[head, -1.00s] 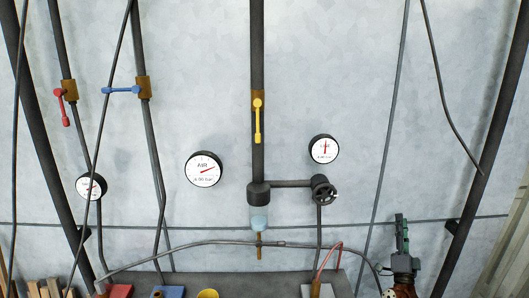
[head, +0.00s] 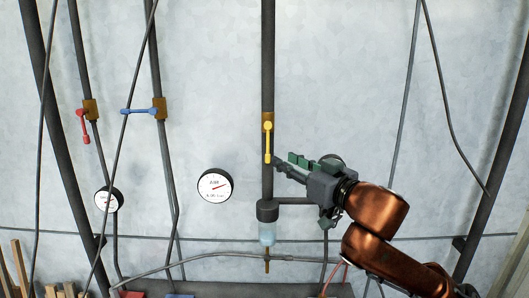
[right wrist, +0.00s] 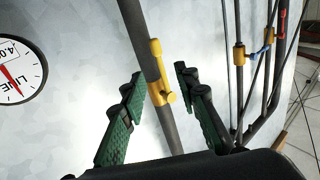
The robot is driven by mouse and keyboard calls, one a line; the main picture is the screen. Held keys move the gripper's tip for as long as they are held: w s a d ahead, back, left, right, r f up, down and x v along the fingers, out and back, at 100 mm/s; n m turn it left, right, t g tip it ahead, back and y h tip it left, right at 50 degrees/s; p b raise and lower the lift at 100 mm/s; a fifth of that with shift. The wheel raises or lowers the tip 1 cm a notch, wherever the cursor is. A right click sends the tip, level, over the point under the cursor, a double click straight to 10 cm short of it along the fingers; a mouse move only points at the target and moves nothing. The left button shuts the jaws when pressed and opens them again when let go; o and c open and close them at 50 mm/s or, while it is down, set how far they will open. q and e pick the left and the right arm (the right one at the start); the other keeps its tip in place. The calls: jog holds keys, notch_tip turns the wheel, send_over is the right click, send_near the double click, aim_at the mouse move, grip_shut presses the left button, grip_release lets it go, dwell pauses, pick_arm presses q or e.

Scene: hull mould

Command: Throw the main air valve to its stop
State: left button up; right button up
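The main air valve has a yellow lever (head: 268,142) on the dark vertical centre pipe (head: 268,60), and the lever points straight down along the pipe. My right gripper (head: 287,163) is just right of and below the lever's lower end. In the right wrist view the green fingers (right wrist: 160,76) are apart, with the pipe and the yellow lever (right wrist: 157,72) showing between them. I cannot tell whether a finger touches the lever; nothing is gripped. My left gripper is not in view.
A red lever (head: 85,125) and a blue lever (head: 138,111) sit on pipes to the left. The AIR gauge (head: 214,185) is left of the centre pipe. A line gauge (right wrist: 20,70) shows in the right wrist view. Loose cables hang near both sides.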

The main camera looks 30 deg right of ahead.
aim_at(269, 152)
jog(key=w+p, duration=0.2)
jog(key=w, duration=0.4)
jog(key=shift+w+a, duration=0.15)
jog(key=shift+w, duration=0.05)
jog(key=shift+w+f, duration=0.1)
jog(key=shift+w, duration=0.6)
jog(key=shift+c, duration=0.6)
grip_shut()
